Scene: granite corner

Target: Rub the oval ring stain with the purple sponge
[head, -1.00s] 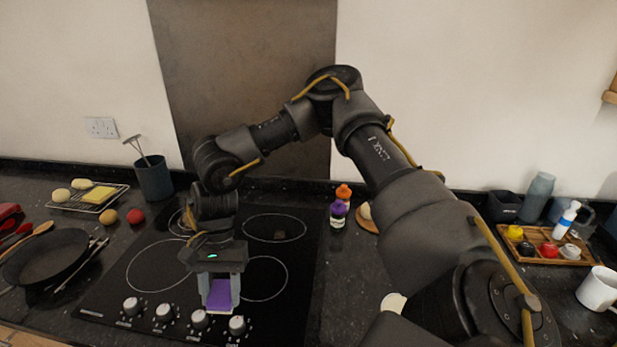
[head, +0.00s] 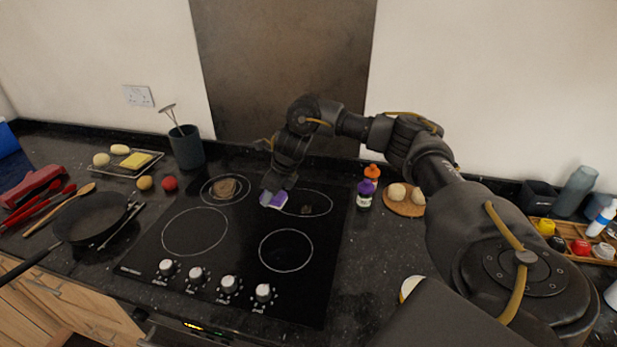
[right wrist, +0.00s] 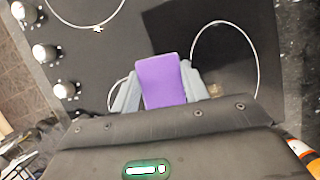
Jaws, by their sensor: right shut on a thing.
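The purple sponge (head: 279,201) is held in my right gripper (head: 270,194), over the left part of the rear right oval ring on the black hob. It also shows as a purple block between the fingers in the right wrist view (right wrist: 161,81). I cannot tell whether it touches the glass. A small brown stain (head: 306,210) lies inside that oval ring, just right of the sponge. In the right wrist view a brownish patch (right wrist: 214,90) shows beside the right-hand finger. My left gripper is not in view.
A larger brown stain (head: 227,187) lies in the rear left ring. Control knobs (head: 229,286) line the hob's (head: 235,255) front. A utensil pot (head: 187,148) stands behind left. The front rings are clear.

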